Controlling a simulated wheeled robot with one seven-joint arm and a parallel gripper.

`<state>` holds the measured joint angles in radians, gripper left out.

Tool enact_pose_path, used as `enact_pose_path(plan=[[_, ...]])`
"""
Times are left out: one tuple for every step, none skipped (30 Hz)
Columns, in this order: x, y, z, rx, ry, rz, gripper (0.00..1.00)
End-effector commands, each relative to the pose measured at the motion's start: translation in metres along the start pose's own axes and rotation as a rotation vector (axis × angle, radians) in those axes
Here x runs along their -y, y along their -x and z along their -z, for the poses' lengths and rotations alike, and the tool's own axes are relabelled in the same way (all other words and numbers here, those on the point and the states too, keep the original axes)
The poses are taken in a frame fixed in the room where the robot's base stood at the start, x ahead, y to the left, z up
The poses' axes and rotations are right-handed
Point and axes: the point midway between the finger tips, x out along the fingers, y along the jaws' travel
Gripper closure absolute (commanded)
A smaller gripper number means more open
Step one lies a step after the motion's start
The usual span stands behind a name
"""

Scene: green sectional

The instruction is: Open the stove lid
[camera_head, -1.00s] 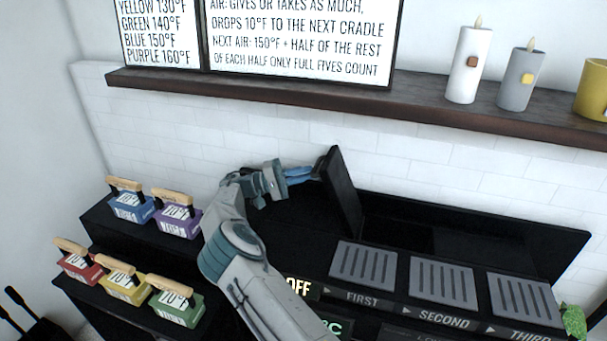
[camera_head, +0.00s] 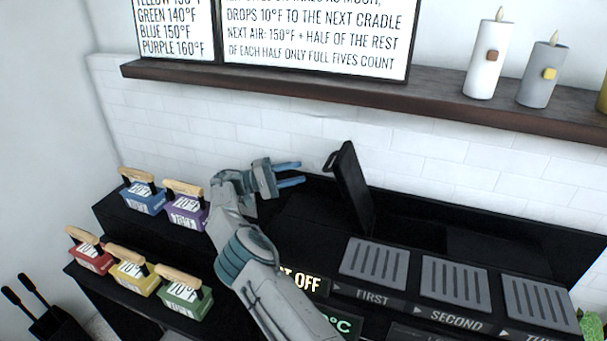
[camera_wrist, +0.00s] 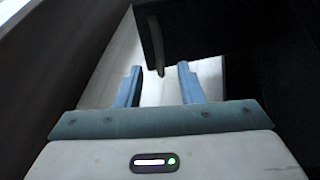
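The black stove lid (camera_head: 352,188) stands raised, close to upright, on the dark stove to the left of the three slatted cradles. Its dark handle (camera_head: 333,160) sticks out to the left near the top. My gripper (camera_head: 296,175) is open and empty, to the left of the lid and apart from it. In the wrist view, the two blue fingers of my gripper (camera_wrist: 158,85) are spread, with the lid (camera_wrist: 210,35) and its handle (camera_wrist: 155,45) beyond them. Nothing is between the fingertips.
Slatted cradles marked FIRST (camera_head: 373,262), SECOND (camera_head: 455,285) and THIRD (camera_head: 538,303) lie to the right. Several coloured blocks with wooden handles, such as the purple one (camera_head: 186,212), stand on black steps at left. A wooden shelf (camera_head: 330,92) runs above along the tiled wall.

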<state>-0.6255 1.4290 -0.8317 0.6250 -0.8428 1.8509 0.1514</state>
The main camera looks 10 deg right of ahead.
Motion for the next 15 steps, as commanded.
enact_pose_path(plan=[[0.0012, 0.0035, 0.0003, 0.000, 0.000, 0.000, 0.66], [0.0011, 0.0054, 0.0001, 0.000, -0.001, 0.000, 0.66], [0.0012, 0.0073, 0.0000, 0.000, 0.000, 0.000, 0.66], [0.0012, 0.0085, -0.0001, 0.000, 0.000, 0.000, 0.66], [0.0010, 0.0097, -0.0001, -0.001, 0.000, 0.000, 0.66], [0.0008, 0.0107, -0.0003, -0.001, 0.000, 0.000, 0.66], [0.0007, 0.0112, -0.0004, 0.000, 0.001, 0.000, 0.66], [0.0006, 0.0116, -0.0006, 0.000, 0.001, 0.000, 0.66], [0.0004, 0.0119, -0.0007, 0.000, 0.001, 0.000, 0.66], [0.0003, 0.0120, -0.0007, 0.001, 0.001, 0.000, 0.66], [0.0003, 0.0120, -0.0008, 0.001, 0.001, 0.000, 0.66], [0.0002, 0.0120, -0.0008, 0.001, 0.001, 0.000, 0.66], [0.0002, 0.0120, -0.0008, 0.001, 0.001, 0.000, 0.66], [0.0002, 0.0120, -0.0008, 0.001, 0.001, 0.000, 0.66], [0.0002, 0.0119, -0.0008, 0.000, 0.001, 0.000, 0.66]])
